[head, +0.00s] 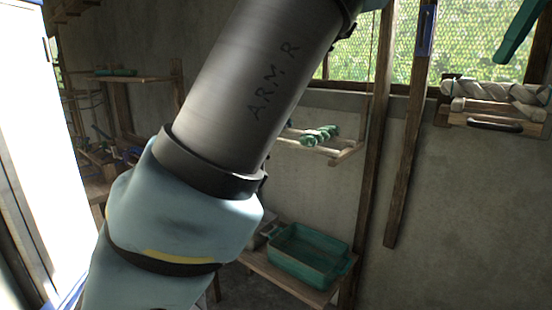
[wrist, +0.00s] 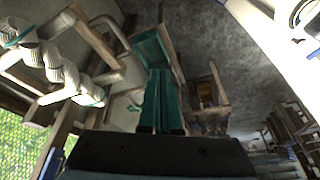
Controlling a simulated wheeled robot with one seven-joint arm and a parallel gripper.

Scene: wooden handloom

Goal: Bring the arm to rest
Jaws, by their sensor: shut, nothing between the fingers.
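My gripper (wrist: 162,80) shows in the wrist view, its two green fingers lying together, shut with nothing between them. My arm crosses the head view from the lower left to the top and leaves the frame there. A teal pointed piece at the head view's top right corner (head: 518,35) looks like my gripper's fingers, in the air before the window. The fingers appear clear of the things around them, though the distance is hard to judge.
A green tub (head: 308,255) sits on a low wooden shelf by the wall. A wall shelf (head: 350,152) holds green-wrapped rods. Rolls of pale yarn (head: 495,90) rest on a rack at right. Wooden posts (head: 405,150) stand before the wall. A bright white panel (head: 40,150) is at left.

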